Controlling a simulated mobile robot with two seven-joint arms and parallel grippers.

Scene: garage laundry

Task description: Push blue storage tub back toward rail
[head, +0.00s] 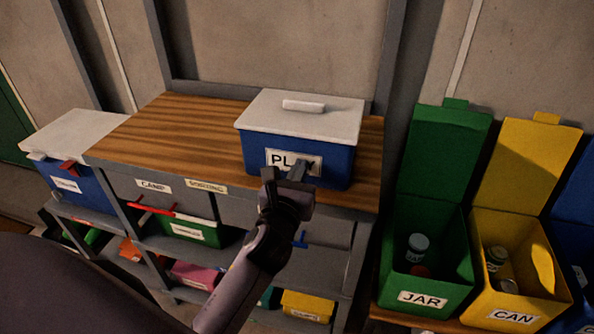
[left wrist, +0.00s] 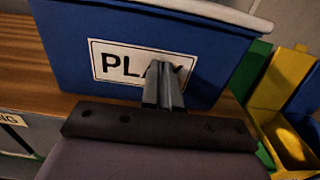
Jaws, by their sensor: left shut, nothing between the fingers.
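The blue storage tub (head: 332,165) has a white lid with a handle and a label that reads PLAY. It stands upright on the wooden top (head: 170,130) of the shelf unit, toward its right end. The tub also fills the upper part of the left wrist view (left wrist: 215,50). My left gripper (head: 293,172) is shut and empty, with its fingertips at the front face of the tub, over the right part of the label. It also shows in the left wrist view (left wrist: 164,80). I cannot tell for sure whether the tips touch. My right gripper is not in view.
A grey rail (head: 215,89) runs along the wall behind the wooden top. The top is clear left of the tub. A green JAR bin (head: 424,270) and a yellow CAN bin (head: 515,285) stand open at the right. Another blue tub (head: 75,185) with a pale lid is at the left.

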